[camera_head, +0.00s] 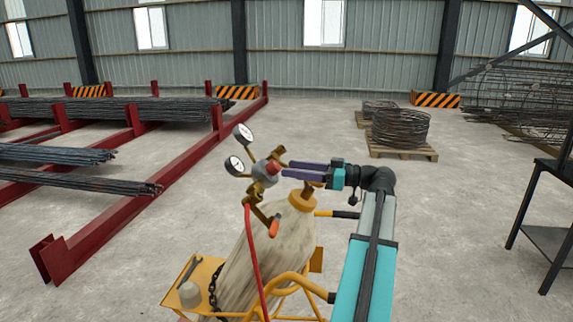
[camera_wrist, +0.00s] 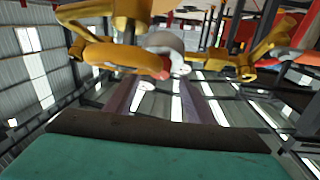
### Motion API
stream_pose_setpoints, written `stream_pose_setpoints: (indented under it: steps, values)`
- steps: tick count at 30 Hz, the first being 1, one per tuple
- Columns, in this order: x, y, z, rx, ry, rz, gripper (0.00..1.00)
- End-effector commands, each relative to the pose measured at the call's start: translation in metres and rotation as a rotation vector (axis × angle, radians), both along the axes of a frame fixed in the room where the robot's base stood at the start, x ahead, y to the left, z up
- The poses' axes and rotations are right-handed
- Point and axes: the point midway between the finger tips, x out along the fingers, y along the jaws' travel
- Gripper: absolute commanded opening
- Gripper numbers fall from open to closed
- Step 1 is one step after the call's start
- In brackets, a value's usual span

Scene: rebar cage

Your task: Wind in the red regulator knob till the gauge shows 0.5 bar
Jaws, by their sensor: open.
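The red regulator knob (camera_head: 273,166) sits on a brass regulator (camera_head: 262,172) above a pale, worn cylinder (camera_head: 270,245). My gripper (camera_head: 287,168) comes in from the right, with its two purple fingers open and level with the knob. The fingertips are close to the knob's right side; I cannot tell whether they touch it. Two round white gauges stand left of the regulator, an upper one (camera_head: 243,133) and a lower one (camera_head: 235,165). Their needles are too small to read.
A red hose (camera_head: 252,250) hangs from the regulator. The yellow cylinder cart (camera_head: 190,270) carries a wrench and a chain. Red racks (camera_head: 130,205) with rebar stand at left, a wire coil (camera_head: 400,127) on a pallet behind, and a dark stand (camera_head: 545,215) at right.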

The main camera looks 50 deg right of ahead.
Motion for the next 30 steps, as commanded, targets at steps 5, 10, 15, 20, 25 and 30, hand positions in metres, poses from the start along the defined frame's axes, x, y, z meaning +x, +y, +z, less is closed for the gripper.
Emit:
stream_pose_setpoints:
  steps: [5, 10, 15, 20, 25, 30]
  values:
    - [0.019, 0.009, 0.002, 0.000, 0.001, 0.001, 0.49]
    - [0.028, 0.013, 0.000, -0.001, 0.001, -0.001, 0.49]
    - [0.030, 0.014, 0.000, -0.001, 0.001, -0.002, 0.49]
    - [0.030, 0.013, 0.000, -0.001, 0.001, -0.002, 0.49]
    - [0.029, 0.013, 0.000, -0.001, 0.000, -0.002, 0.24]
    - [0.029, 0.013, 0.000, 0.000, 0.000, -0.003, 0.09]
